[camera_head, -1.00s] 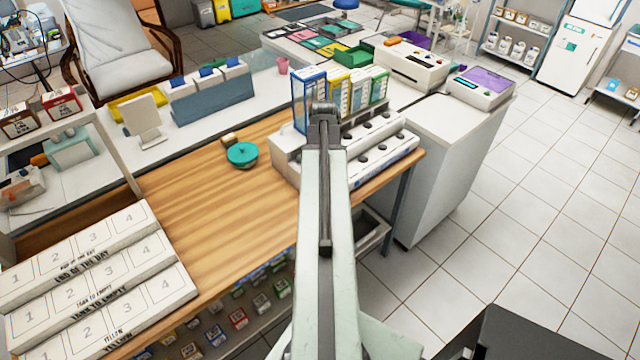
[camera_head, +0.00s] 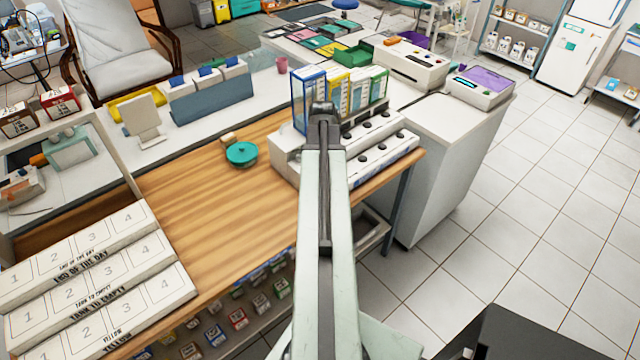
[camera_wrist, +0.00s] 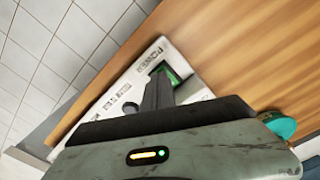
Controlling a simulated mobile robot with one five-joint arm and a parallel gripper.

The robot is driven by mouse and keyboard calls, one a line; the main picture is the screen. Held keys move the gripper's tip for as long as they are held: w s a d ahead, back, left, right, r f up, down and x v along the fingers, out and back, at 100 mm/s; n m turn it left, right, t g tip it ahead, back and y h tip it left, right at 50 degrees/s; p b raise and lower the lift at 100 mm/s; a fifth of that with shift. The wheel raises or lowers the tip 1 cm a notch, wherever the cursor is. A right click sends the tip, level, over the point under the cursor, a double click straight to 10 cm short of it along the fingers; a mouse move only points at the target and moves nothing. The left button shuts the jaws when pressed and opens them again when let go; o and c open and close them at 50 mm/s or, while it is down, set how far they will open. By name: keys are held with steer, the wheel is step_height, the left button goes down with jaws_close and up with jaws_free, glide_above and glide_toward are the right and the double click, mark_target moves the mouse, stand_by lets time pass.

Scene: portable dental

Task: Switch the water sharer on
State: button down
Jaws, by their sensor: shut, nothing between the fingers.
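The water sharer looks to be the long white unit (camera_head: 378,163) with black knobs at the right end of the wooden counter. Its white panel (camera_wrist: 125,92) fills the middle of the wrist view, with the word POWER near its far edge. A green part, apparently the power switch (camera_wrist: 172,74), shows beside that word. My gripper (camera_wrist: 160,78) is shut and empty, its tips over the panel right by the green part. I cannot tell whether they touch it. The fingers partly cover the switch.
Colored upright boxes (camera_head: 345,92) stand behind the unit. A teal round lidded pot (camera_head: 242,154) sits left of it on the wooden counter (camera_head: 215,215); it also shows in the wrist view (camera_wrist: 281,124). White numbered trays (camera_head: 90,275) lie at the left. Tiled floor is open at the right.

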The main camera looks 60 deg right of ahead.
steer(key=shift+f+b, duration=0.7)
steer(key=shift+f, duration=0.05)
step_height(320, 180, up, 7)
steer(key=p, duration=0.7)
stand_by(0.6)
